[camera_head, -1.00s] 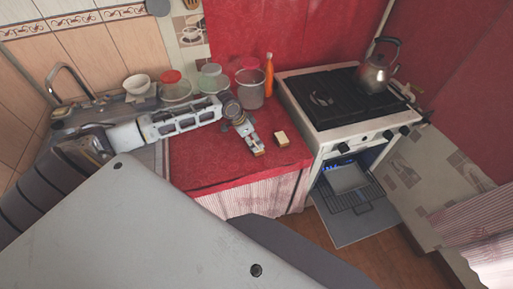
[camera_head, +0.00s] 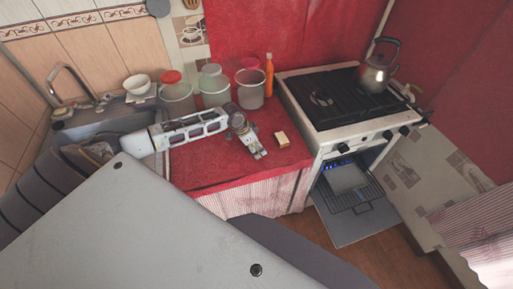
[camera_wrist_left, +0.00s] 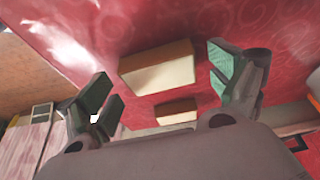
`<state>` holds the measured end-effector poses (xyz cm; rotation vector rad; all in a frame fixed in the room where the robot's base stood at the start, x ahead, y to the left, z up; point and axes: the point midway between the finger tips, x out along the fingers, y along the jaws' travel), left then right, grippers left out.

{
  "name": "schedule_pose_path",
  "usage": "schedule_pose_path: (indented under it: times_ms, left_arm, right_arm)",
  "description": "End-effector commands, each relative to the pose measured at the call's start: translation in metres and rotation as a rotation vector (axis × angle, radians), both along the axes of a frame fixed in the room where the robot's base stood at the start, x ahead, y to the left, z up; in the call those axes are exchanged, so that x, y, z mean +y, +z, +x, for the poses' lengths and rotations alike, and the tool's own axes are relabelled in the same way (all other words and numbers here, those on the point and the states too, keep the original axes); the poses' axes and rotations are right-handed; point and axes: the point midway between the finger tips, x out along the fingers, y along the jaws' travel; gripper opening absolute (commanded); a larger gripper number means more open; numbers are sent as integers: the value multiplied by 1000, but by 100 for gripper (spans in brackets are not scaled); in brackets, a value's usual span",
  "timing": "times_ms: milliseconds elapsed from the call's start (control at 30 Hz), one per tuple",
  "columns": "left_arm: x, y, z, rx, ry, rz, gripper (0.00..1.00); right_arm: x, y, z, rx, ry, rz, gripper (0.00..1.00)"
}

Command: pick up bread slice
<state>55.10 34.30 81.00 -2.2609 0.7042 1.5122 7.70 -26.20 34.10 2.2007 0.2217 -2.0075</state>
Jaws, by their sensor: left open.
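A small bread slice (camera_head: 281,139), pale with a tan edge, lies on the red oilcloth counter (camera_head: 215,165) near the stove. My left gripper (camera_head: 258,152) is over the counter, just left of that slice and apart from it. In the left wrist view its fingers (camera_wrist_left: 170,95) are spread with a gap between them. That view shows a larger tan-edged block (camera_wrist_left: 158,72) between the fingers and a smaller similar piece (camera_wrist_left: 176,111) below it in the picture. I cannot tell which is the slice seen from the head. My right gripper is not in view.
Lidded jars (camera_head: 177,98) and an orange bottle (camera_head: 269,76) stand along the back of the counter. The stove (camera_head: 345,100) with a kettle (camera_head: 376,72) is at the right, its oven door (camera_head: 355,222) open. The counter front is clear.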

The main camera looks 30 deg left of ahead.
Motion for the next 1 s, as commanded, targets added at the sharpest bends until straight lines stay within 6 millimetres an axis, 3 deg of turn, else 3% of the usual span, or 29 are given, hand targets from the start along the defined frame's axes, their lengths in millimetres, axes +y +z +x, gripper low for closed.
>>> schedule_pose_path:
  times_ms: [467, 800, 1000]
  left_arm:
    - [0, -1, 1, -1, 0, 1, 92]
    - [0, -1, 1, -1, 0, 1, 51]
    - [0, -1, 1, -1, 0, 1, 51]
  right_arm:
    - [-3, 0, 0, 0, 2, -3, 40]
    - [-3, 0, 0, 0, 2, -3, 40]
    - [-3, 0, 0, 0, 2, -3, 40]
